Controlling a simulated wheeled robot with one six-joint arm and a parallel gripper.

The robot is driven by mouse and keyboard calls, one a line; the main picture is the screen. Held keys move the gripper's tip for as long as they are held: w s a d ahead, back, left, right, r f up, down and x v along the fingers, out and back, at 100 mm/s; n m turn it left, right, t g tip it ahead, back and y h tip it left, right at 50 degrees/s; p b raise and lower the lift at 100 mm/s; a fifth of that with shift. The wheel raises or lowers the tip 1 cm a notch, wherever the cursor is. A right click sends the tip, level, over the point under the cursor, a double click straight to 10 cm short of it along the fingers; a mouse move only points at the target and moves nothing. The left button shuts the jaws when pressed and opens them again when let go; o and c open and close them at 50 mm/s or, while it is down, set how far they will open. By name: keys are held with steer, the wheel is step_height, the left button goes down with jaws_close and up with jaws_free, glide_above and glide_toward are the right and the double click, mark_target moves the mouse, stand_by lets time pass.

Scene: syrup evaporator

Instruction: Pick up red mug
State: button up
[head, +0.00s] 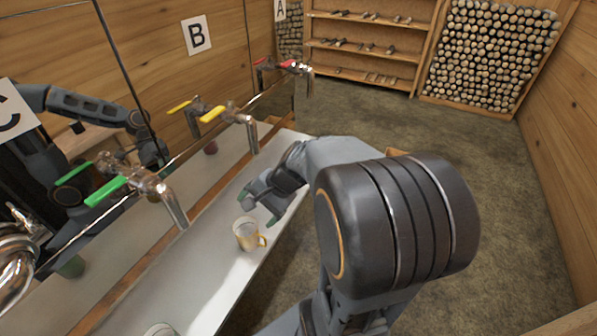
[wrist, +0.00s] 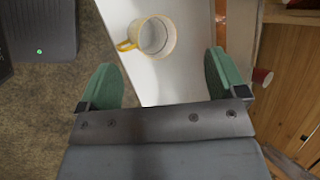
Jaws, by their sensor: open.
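A small red mug shape (head: 210,147) shows in the head view in the shiny panel behind the white shelf, and looks like a reflection. A red mug shape (wrist: 262,76) also shows at the right of the wrist view; I cannot tell if it is the mug or its reflection. No red mug shows clearly on the shelf itself, part of which is hidden behind my arm. My gripper (head: 259,206) is open and empty above the shelf, close to the yellow mug. In the wrist view its green fingers (wrist: 162,86) are wide apart.
A pale yellow mug (head: 241,236) stands on the white shelf (head: 205,240); it also shows in the wrist view (wrist: 128,45). Another mug's rim (head: 160,329) shows at the bottom. Taps with green, yellow and red handles overhang the shelf. The floor on the right is clear.

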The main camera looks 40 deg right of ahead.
steer(key=shift+o, duration=0.8)
steer(key=w+d+m+t, duration=0.1)
steer(key=d+m, duration=0.1)
steer(key=w+d+f+m+t+y, duration=0.1)
steer(key=w+d+m, duration=0.1)
steer(key=shift+d+f+m, duration=0.1)
steer(key=shift+f+m, duration=0.05)
steer(key=shift+m, duration=0.25)
steer(key=w+d+f+m+t+h+p, duration=0.1)
steer(key=d+f+m+t+h, duration=0.25)
steer(key=d+m, duration=0.6)
steer(key=w+d+f+m+t+h, duration=0.1)
steer(key=d+f+m+t+h, duration=0.2)
steer(key=d+m, duration=0.65)
steer(key=shift+n+t+y, duration=0.45)
steer(key=shift+n, duration=0.25)
steer(key=shift+d+p+x, duration=0.45)
steer(key=shift+x, duration=1.8)
steer(key=shift+d+p+x, duration=0.4)
steer(key=shift+x, duration=1.85)
steer(key=shift+d+p+x, duration=0.45)
steer(key=shift+x, duration=1.85)
steer(key=shift+f, duration=0.2)
steer(key=c, duration=1)
